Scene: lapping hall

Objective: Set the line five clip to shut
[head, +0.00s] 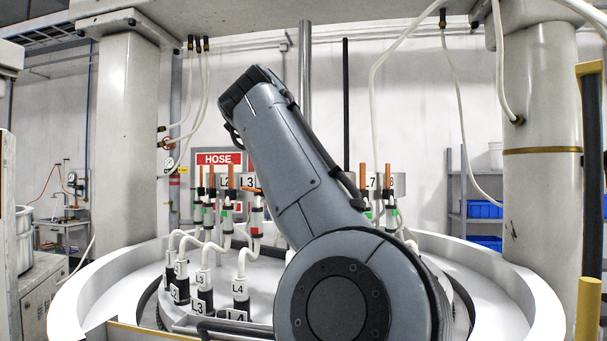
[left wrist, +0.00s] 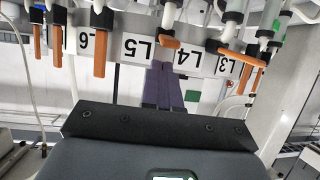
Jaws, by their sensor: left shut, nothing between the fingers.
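In the head view my left arm stands across the middle and hides the line five clip; the gripper at its end is not visible there. In the left wrist view, which is upside down, the L5 label (left wrist: 137,50) is near the middle. The shut, empty fingers of my left gripper (left wrist: 164,88) show as two purple-grey strips side by side, apart from the levers. An orange lever (left wrist: 100,55) stands lengthwise between the L6 and L5 labels. Another orange lever (left wrist: 170,42) lies crosswise between L5 and L4. Which belongs to L5 I cannot tell for sure.
More orange levers stand close on both sides, including a crosswise one (left wrist: 237,52) by L3. A red HOSE sign (head: 218,159) is behind. Grey columns (head: 125,140) flank the ring.

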